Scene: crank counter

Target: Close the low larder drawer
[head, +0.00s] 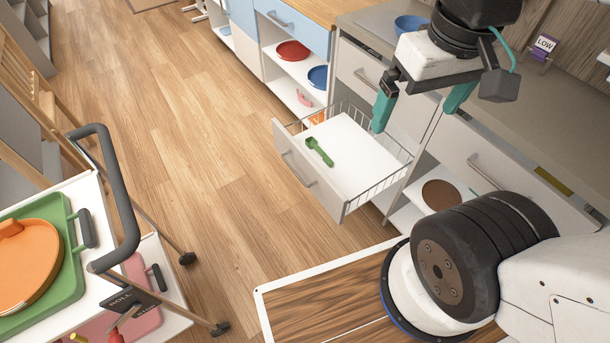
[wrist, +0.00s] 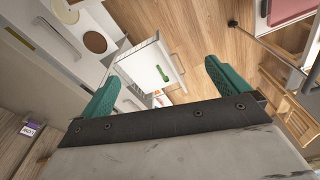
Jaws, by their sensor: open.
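The low larder drawer (head: 350,160) is pulled out from the counter unit. It has a white floor, wire sides and a pale front panel (head: 308,178) with a bar handle (head: 298,170). A green scoop (head: 319,151) lies inside it. The drawer also shows in the wrist view (wrist: 145,72), with the scoop (wrist: 162,74) in it. My gripper (head: 418,112) is open and empty, with teal fingers. In the head view it appears over the drawer's right, inner end, apart from the handle. In the wrist view its fingers (wrist: 160,85) spread on either side of the drawer.
Open shelves (head: 292,75) with red and blue dishes lie beyond the drawer. A closed drawer front (head: 500,170) is at the right. The wooden floor (head: 190,120) before the drawer is clear.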

